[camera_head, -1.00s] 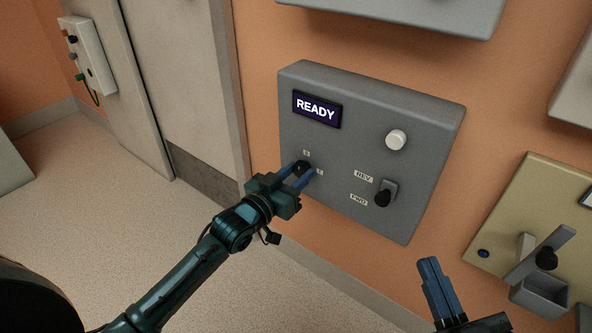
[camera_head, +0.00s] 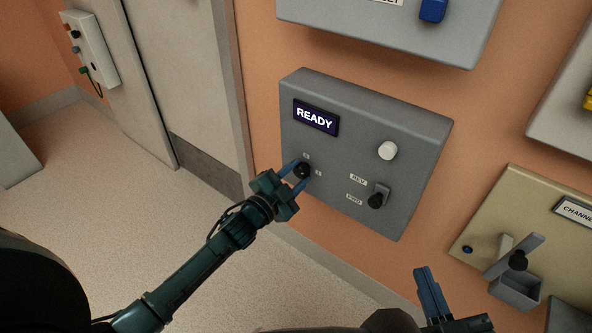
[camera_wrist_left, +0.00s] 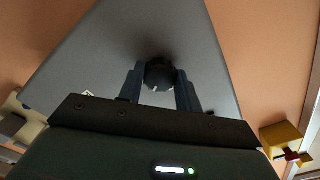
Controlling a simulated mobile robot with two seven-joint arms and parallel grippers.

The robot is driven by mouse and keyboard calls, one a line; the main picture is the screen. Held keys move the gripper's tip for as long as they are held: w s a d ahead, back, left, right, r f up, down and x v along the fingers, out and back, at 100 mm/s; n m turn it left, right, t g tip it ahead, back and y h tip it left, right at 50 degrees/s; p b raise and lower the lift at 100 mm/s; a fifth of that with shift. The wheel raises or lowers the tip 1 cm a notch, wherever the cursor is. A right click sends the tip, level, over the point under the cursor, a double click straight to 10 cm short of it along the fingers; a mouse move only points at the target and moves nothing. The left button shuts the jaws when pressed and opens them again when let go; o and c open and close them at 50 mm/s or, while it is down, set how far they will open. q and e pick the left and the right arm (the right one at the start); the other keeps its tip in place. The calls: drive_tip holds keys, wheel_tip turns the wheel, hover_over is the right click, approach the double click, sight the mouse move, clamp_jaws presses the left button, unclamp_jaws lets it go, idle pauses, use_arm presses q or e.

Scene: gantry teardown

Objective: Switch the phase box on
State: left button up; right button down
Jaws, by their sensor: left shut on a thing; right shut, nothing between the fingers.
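The grey phase box (camera_head: 340,170) is on the orange wall, its display (camera_head: 316,117) reading READY. A black rotary knob (camera_head: 302,170) sits low on its left side, with small marks above it and to its right. My left gripper (camera_head: 294,173) is shut on this knob; the left wrist view shows the knob (camera_wrist_left: 159,74) between the two fingers. A white button (camera_head: 387,151) and a black-tipped REV/FWD lever (camera_head: 376,200) are on the right of the box. My right gripper (camera_head: 428,285) is shut and empty, below and right of the box.
A beige panel (camera_head: 510,210) with a lever and a grey bracket is at the right. Another grey box (camera_head: 400,25) with a blue part is above. A door (camera_head: 185,80) and a small white control box (camera_head: 90,50) are at the left. The floor is clear.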

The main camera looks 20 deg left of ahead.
use_arm(q)
drive_tip(key=m, duration=0.2)
drive_tip(key=shift+m, duration=0.4)
drive_tip(key=shift+m+p, duration=0.35)
drive_tip(key=shift+m, duration=1.25)
use_arm(e)
drive_tip(key=shift+d+g+h, duration=0.15)
drive_tip(key=shift+g+h, duration=0.15)
use_arm(q)
drive_tip(key=o, duration=1)
drive_tip(key=shift+s, duration=0.1)
drive_tip(key=p+v, duration=0.2)
drive_tip(key=v, duration=1.1)
use_arm(e)
drive_tip(key=shift+s+d+f+m+g+h, duration=0.1)
drive_tip(key=shift+d+m+g+h, duration=0.25)
drive_tip(key=shift+m+g+h, duration=0.35)
use_arm(q)
drive_tip(key=shift+r, duration=0.1)
